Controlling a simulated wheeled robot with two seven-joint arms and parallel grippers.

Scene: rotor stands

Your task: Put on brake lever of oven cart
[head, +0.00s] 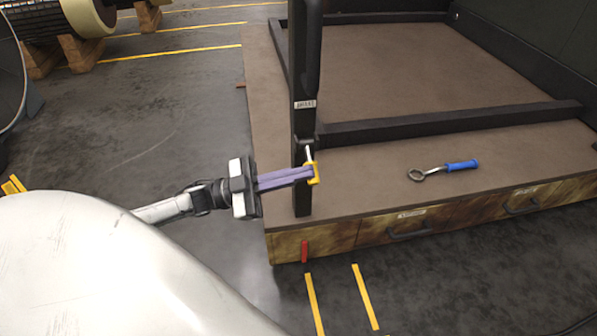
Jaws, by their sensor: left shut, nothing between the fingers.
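A small red lever (304,251) hangs upright on the front face of the brown wooden platform (350,205), near its left corner. I cannot tell for sure that it is the brake lever or that this platform is the oven cart. My left gripper (311,174) comes in from the left with its purple fingers closed together. Its tips are beside the lower part of a black post (303,120), at a yellow piece (315,178) below a short silver rod (309,155). I cannot tell whether the fingers touch these. My right gripper is out of view.
A blue-handled ring tool (460,165) lies on the platform to the right. A black frame rail (450,122) crosses behind it. Drawers with dark handles (410,233) are in the front face. Grey floor with yellow lines (315,303) is clear in front and at left.

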